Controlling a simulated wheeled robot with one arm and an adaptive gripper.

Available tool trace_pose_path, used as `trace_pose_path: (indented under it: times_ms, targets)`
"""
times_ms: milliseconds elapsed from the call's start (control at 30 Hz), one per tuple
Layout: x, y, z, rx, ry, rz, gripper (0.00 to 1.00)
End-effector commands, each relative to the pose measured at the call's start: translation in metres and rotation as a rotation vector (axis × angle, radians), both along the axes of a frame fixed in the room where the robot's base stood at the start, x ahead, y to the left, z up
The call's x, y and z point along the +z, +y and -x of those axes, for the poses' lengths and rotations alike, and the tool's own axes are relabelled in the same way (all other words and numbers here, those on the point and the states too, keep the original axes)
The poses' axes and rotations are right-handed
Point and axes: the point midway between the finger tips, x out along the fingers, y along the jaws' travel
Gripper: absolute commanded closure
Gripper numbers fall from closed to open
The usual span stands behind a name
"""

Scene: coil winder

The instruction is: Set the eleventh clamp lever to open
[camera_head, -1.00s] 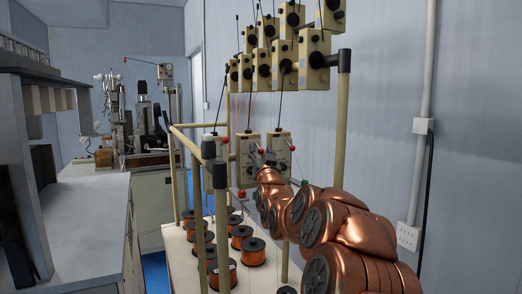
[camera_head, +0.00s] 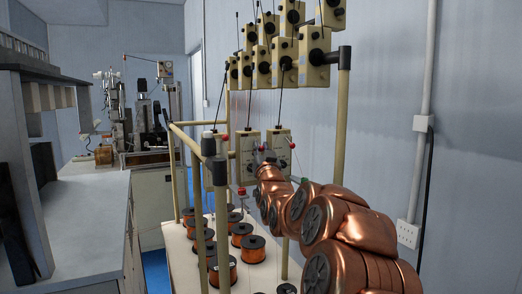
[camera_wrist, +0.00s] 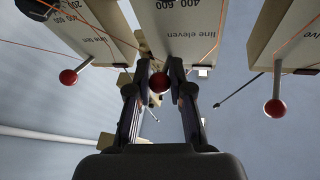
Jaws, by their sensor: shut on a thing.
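In the wrist view, the box labelled "line eleven" (camera_wrist: 178,28) is at the top middle. Its clamp lever ends in a red ball knob (camera_wrist: 158,83). My gripper (camera_wrist: 157,88) is shut on this lever at the knob, with one dark finger on each side. The lever's stem is mostly hidden behind the knob, so I cannot tell its setting. In the head view, my gripper (camera_head: 264,157) is small at the end of my copper arm, in front of the lower boxes, and its fingers are unclear there.
The "line ten" box has a red-knobbed lever (camera_wrist: 68,77) on the left; another (camera_wrist: 275,108) hangs on the right, below a label ending "elve". Orange wires cross nearby. Copper wire spools (camera_head: 252,248) stand below, beside rack posts (camera_head: 221,225). More boxes (camera_head: 314,55) are above.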

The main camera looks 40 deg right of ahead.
Motion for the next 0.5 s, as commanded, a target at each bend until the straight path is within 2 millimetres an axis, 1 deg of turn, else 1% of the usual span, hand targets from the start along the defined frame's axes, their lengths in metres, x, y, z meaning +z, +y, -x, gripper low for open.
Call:
trace_pose_path:
  times_ms: [233, 500]
  targets:
    - [0.0021, 0.0004, 0.0015, 0.0, 0.049, -0.016, 1.0]
    - [0.0089, 0.0018, 0.0036, 0.0, 0.161, -0.055, 1.0]
